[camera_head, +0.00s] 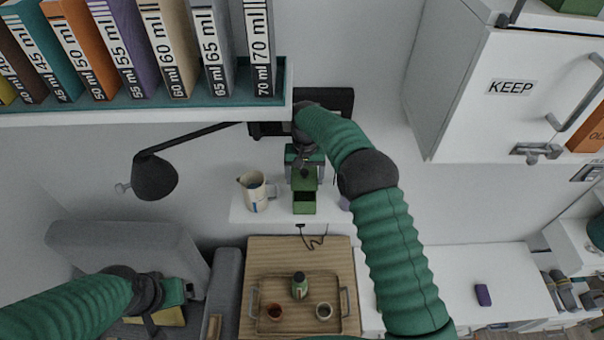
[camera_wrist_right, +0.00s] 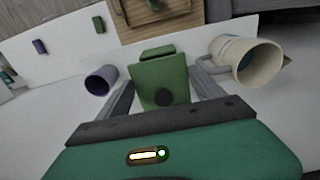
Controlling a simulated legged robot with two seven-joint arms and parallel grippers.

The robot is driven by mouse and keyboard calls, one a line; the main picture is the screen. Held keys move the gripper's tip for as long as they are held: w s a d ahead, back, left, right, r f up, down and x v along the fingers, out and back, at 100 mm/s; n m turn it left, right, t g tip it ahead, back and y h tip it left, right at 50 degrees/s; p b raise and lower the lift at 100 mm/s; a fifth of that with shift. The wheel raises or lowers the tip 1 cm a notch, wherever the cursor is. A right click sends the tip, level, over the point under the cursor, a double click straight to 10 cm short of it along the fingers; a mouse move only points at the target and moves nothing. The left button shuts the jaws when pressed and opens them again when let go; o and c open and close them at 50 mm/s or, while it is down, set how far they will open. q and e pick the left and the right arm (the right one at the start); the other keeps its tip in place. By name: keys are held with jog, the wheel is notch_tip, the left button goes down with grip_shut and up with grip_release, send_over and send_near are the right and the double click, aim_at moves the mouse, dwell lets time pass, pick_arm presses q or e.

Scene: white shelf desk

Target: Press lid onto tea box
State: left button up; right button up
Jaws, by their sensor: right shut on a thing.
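The green tea box (camera_head: 304,208) stands on the narrow white ledge, with a dark opening facing up. A green lid (camera_head: 304,179) with a dark knob shows just behind that opening. My right gripper (camera_head: 304,162) reaches down from above over the lid. In the right wrist view the lid (camera_wrist_right: 160,80) sits between the two grey fingers, and the gripper is shut on it. A green edge of the box (camera_wrist_right: 157,52) shows past the lid. Whether lid and box touch is unclear. My left gripper (camera_head: 182,291) is low at the left, away from the box; its fingers are unclear.
A cream jug (camera_head: 256,191) stands left of the box. A purple cup (camera_wrist_right: 101,80) stands on its other side. A wooden tray (camera_head: 270,285) with a bottle and two cups lies in front. A black lamp (camera_head: 154,177) hangs at the left. A shelf of binders (camera_head: 180,103) overhangs above.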

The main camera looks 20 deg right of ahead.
jog(key=shift+d, duration=0.3)
jog(key=shift+w+d+f, duration=0.1)
jog(key=shift+d+f, duration=0.15)
jog(key=shift+f, duration=0.1)
jog(key=shift+w+f+b, duration=0.2)
jog(key=shift+f+b, duration=0.1)
jog(key=shift+f, duration=0.15)
jog(key=shift+w+f+b, duration=0.2)
jog(key=shift+f+b, duration=0.05)
jog(key=shift+f, duration=0.2)
jog(key=f+b, duration=0.1)
jog(key=a+f, duration=0.1)
jog(key=shift+s+a+f+b, duration=0.1)
jog(key=shift+a+f+b, duration=0.1)
jog(key=shift+f+b, duration=0.15)
jog(key=shift+s+a+f+b, duration=0.15)
jog(key=shift+f+b, duration=0.35)
jog(key=shift+f, duration=0.1)
jog(key=shift+d+f, duration=0.25)
jog(key=shift+d, duration=0.1)
jog(key=shift+d+f, duration=0.1)
jog(key=shift+d, duration=0.3)
jog(key=shift+a, duration=0.4)
jog(key=shift+a+r, duration=0.25)
jog(key=shift+a, duration=0.15)
pick_arm(q)
jog(key=x, duration=0.4)
jog(key=shift+s+d, duration=0.1)
jog(key=shift+d, duration=0.05)
